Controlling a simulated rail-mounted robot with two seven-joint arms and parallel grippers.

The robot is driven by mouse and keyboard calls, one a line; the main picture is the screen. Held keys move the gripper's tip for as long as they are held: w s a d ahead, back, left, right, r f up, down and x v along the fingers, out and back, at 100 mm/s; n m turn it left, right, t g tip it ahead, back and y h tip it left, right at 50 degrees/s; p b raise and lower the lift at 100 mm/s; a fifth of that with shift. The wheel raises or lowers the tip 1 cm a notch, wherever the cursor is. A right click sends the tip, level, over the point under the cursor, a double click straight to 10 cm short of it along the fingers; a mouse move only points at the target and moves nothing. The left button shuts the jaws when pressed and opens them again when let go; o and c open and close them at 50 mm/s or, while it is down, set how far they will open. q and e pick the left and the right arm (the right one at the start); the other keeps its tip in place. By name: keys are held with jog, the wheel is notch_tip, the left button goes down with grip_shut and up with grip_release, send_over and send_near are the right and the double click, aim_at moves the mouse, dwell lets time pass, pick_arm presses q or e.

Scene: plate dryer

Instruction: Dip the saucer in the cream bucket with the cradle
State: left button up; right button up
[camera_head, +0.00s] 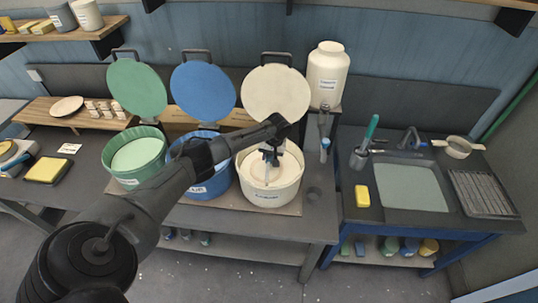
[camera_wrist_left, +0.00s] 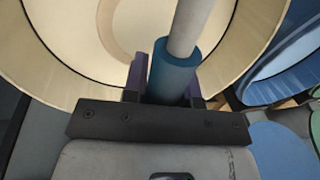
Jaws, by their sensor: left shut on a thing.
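The cream bucket (camera_head: 270,197) stands open at the right end of the row of buckets, and its wall also shows in the wrist view (camera_wrist_left: 60,70). My left gripper (camera_head: 270,152) is over the bucket's opening, shut on the cradle's handle, a grey rod with a blue sleeve (camera_wrist_left: 174,70). The rod runs out over the bucket's inside; the cradle's lower end is hidden. A pale round outline, perhaps the saucer (camera_head: 259,176), shows inside the bucket. I cannot tell whether it is under the cream surface or resting in the cradle. My right gripper is not in view.
The blue bucket (camera_head: 210,185) and green bucket (camera_head: 134,157) stand open to the left, raised lids behind. A white jar (camera_head: 327,75) and a hanging tool (camera_head: 325,143) are at the right. A sink (camera_head: 410,192) and drying rack (camera_head: 483,192) lie farther right.

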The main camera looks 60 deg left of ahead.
pick_arm(q)
jog(key=shift+f+b, duration=0.9)
jog(key=shift+f, duration=1)
dwell(1.5)
